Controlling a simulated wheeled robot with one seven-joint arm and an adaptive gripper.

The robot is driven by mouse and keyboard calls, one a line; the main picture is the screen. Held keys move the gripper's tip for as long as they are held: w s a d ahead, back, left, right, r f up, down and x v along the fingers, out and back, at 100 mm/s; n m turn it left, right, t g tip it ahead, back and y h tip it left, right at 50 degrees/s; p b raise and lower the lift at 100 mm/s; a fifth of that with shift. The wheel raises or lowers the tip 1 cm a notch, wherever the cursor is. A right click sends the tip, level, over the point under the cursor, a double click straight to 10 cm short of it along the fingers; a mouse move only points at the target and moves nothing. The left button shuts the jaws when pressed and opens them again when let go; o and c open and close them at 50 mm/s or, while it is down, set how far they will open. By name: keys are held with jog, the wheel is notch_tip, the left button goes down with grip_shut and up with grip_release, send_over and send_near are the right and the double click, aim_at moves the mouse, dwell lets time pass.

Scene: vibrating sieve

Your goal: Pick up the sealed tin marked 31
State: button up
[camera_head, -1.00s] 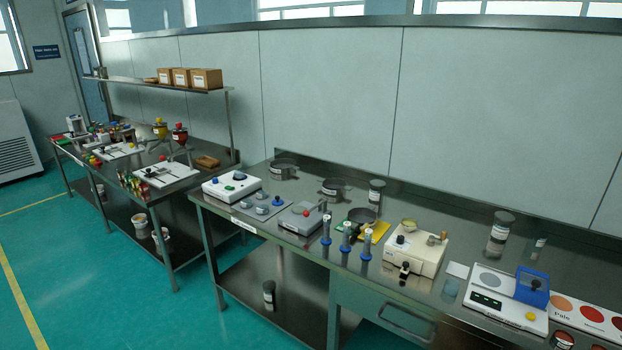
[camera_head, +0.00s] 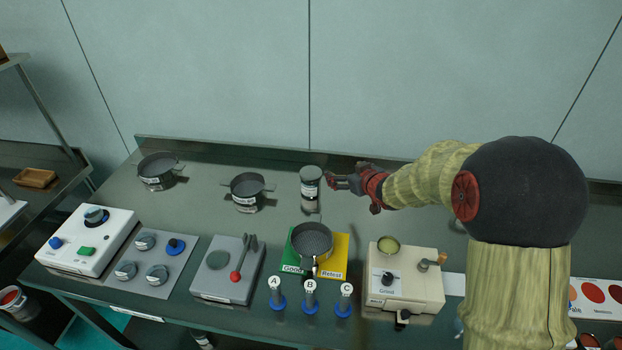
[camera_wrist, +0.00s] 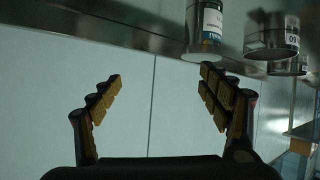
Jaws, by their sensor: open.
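A sealed tin (camera_head: 311,187) with a grey lid and a black-and-white label stands upright on the back of the bench. Its number is too small to read. My gripper (camera_head: 338,181) is open and empty, reaching in from the right at about the tin's height, with the fingers just right of it. The wrist view is upside down. There, a labelled tin (camera_wrist: 205,28) shows at the top, beyond the right finger, not between the fingers of my gripper (camera_wrist: 160,85). The label is only partly seen.
Two sieve pans (camera_head: 158,171) and (camera_head: 247,190) stand left of the tin. A dark pan (camera_head: 312,241) sits in front, on green and yellow cards. A cream grinder (camera_head: 403,285) is at right. The back wall is close behind.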

aim_at(319, 182)
jog(key=a+f+y, duration=0.1)
jog(key=a+f, duration=0.1)
jog(key=w+a+f+n+y, duration=0.1)
jog(key=a+f, duration=0.1)
jog(key=w+a+f+y, duration=0.1)
jog(key=a+f, duration=0.1)
jog(key=f, duration=0.1)
jog(key=shift+a+f+n+g+y+p, duration=0.1)
jog(key=shift+n+g+y+p, duration=0.2)
jog(key=shift+p, duration=0.05)
jog(key=b+x, duration=0.1)
jog(key=x, duration=0.2)
jog(key=b+x, duration=0.1)
jog(key=x, duration=0.3)
jog(key=shift+s+a+f, duration=0.1)
jog(key=shift+a, duration=0.35)
jog(key=shift+c, duration=0.7)
jog(key=c, duration=1.3)
jog(key=shift+r, duration=0.2)
